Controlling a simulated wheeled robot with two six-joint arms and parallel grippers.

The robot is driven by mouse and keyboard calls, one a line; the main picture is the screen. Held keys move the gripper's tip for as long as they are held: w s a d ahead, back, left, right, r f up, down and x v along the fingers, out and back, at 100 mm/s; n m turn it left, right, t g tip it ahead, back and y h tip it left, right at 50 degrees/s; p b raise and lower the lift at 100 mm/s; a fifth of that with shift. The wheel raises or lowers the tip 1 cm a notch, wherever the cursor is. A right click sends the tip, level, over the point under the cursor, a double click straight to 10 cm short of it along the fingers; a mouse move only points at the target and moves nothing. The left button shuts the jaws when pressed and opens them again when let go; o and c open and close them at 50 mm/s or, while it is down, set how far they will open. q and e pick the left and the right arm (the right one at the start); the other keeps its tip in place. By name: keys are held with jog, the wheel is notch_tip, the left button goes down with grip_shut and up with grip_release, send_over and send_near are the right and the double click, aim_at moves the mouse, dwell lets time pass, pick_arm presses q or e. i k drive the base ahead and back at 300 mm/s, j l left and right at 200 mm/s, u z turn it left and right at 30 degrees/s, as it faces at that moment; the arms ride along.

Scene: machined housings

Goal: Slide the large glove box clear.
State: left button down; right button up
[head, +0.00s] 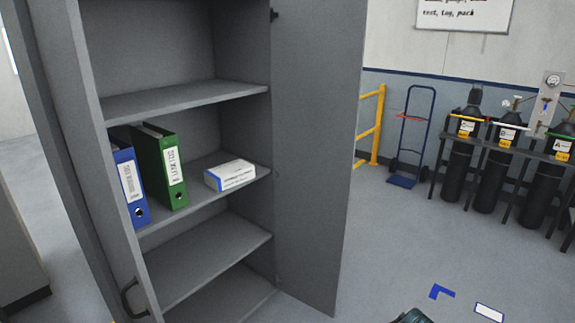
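A white box with blue end and side markings (230,174), which I take to be the large glove box, lies flat on a middle shelf of the open grey cabinet. It sits near the shelf's right end, close to the cabinet's side wall, and its printing is too small to read. No other glove box shows.
A blue binder (131,188) and a green binder (160,166) stand left of the box, with a gap between. The cabinet door (310,150) stands open at right. Lower shelves (210,262) look empty. A hand truck (412,135) and gas cylinders (492,165) stand further back.

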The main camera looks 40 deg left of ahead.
aim_at(222, 178)
jog(key=i+u, duration=0.35)
jog(key=i, duration=0.15)
jog(key=i+l+u, duration=0.15)
jog(key=i+u, duration=0.2)
jog(key=i, duration=0.15)
jog(key=i+j+u, duration=0.1)
jog(key=i+u, duration=1)
jog(key=i+z, duration=0.1)
jog(key=i, duration=0.35)
